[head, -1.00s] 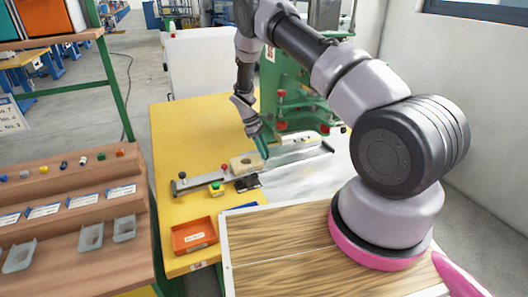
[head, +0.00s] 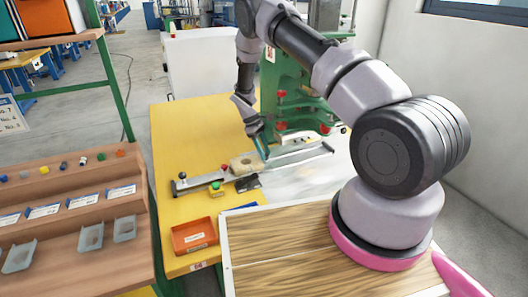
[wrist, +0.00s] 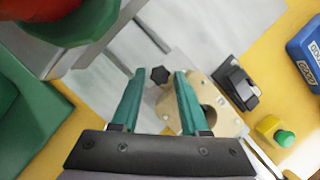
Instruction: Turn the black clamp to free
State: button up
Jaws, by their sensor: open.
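A black star-shaped knob (wrist: 159,75), which looks like the black clamp, shows in the wrist view between my fingertips, at the edge of a beige block with a round hole (wrist: 222,122). My gripper (wrist: 159,73) is open, with one teal finger on each side of the knob in the picture. I cannot tell whether either finger touches it. In the head view my gripper (head: 264,154) points down beside the beige block (head: 243,163) on the grey rail fixture; the knob is not clearly visible there.
A green machine (head: 295,85) stands close behind my gripper. A dark block (wrist: 238,85) and a green button on a yellow box (wrist: 276,132) sit beside the beige block. An orange tray (head: 194,237) lies near the yellow table's front.

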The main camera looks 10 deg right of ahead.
jog(key=v, duration=1)
jog(key=shift+r, duration=0.4)
jog(key=shift+a, duration=0.1)
jog(key=s+d+r+m+t+y, duration=0.1)
jog(key=s+d+r+m, duration=0.15)
jog(key=r, duration=0.75)
jog(key=s+d+r+m+t+y, duration=0.15)
jog(key=s+r, duration=0.25)
jog(key=r, duration=0.6)
jog(key=s+d+r+m+t+y, duration=0.1)
jog(key=s+r+m, duration=0.2)
jog(key=r, duration=0.7)
jog(key=s+d+r+m+t+y, duration=0.1)
jog(key=s+r+m+t, duration=0.2)
jog(key=s, duration=0.9)
jog(key=s+d+r+m+t+y, duration=0.1)
jog(key=s+d+r+m+t, duration=0.1)
jog(key=s+r, duration=0.6)
jog(key=s+m+t, duration=0.1)
jog(key=s+m, duration=0.1)
jog(key=s, duration=0.3)
jog(key=shift+m, duration=0.3)
